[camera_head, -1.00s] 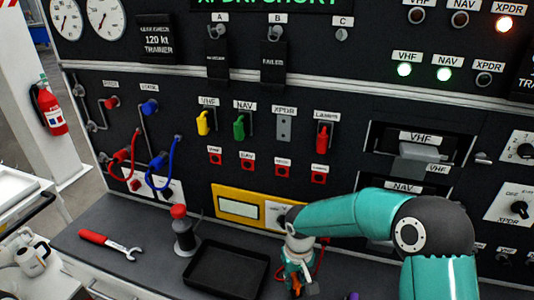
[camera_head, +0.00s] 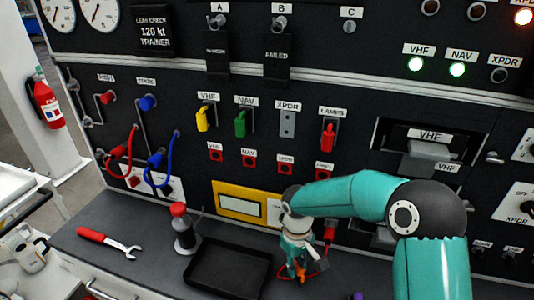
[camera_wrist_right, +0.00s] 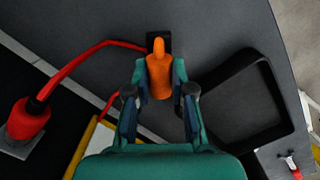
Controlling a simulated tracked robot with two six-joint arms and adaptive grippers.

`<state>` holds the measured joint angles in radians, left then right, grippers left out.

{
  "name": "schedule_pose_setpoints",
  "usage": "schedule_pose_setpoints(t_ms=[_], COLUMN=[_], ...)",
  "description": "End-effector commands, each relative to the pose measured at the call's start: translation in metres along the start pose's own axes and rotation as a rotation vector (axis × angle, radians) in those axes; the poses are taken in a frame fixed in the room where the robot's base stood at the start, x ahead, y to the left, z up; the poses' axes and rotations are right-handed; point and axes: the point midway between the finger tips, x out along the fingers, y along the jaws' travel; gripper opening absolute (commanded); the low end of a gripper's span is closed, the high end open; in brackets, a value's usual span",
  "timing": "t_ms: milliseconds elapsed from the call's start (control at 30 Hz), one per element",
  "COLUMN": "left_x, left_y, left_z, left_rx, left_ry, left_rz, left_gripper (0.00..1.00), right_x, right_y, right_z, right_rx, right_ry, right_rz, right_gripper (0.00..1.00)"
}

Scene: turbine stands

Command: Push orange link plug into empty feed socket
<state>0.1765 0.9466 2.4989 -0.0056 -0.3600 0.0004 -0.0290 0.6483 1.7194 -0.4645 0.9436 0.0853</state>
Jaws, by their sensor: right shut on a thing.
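The orange link plug (camera_head: 297,269) is between the fingers of my right gripper (camera_head: 302,276), low over the bench, right of the black tray. In the right wrist view the plug (camera_wrist_right: 160,75) stands between both fingers of the gripper (camera_wrist_right: 158,88), which is shut on it. A black part (camera_wrist_right: 158,42) shows at its far end; I cannot tell whether they touch. The empty feed socket, a grey plate under the XPDR label (camera_head: 287,124), is on the panel above, between the green NAV plug (camera_head: 240,123) and the red LAMPS plug (camera_head: 328,137). My left gripper is out of view.
A black tray (camera_head: 228,287) lies on the bench. A red-capped bottle (camera_head: 184,230) and red-handled wrench (camera_head: 108,243) are left of it. A red plug (camera_wrist_right: 28,118) with a red cable sits near my right gripper. Blue and red hoses hang at the panel's left.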

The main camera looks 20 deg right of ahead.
Motion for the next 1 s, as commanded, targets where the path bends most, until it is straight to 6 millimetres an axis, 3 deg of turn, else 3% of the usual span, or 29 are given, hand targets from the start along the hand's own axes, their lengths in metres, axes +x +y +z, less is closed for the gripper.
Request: schedule_pose_setpoints(t_ms=[267, 400, 567, 767, 900, 1000], left_x=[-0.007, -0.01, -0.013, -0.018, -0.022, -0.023], left_y=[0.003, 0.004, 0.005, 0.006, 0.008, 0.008], left_z=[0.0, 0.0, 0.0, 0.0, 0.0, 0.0], left_rx=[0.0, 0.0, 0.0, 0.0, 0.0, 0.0], left_ry=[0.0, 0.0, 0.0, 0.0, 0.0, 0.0], left_rz=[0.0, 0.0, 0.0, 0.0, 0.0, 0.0], left_gripper=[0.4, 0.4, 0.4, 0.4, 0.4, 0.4], right_x=[-0.046, -0.081, -0.122, -0.191, -0.256, -0.293], right_y=[0.014, 0.022, 0.026, 0.02, 0.002, -0.014], right_z=[0.004, 0.001, -0.005, -0.019, -0.03, -0.034], right_rx=[-0.601, -0.935, -1.223, -1.504, -1.601, -1.614], right_ry=[-0.282, -0.465, -0.62, -0.749, -0.767, -0.756], right_rz=[0.154, 0.347, 0.614, 1.078, 1.44, 1.611], right_gripper=[0.0, 0.0, 0.0, 0.0, 0.0, 0.0])
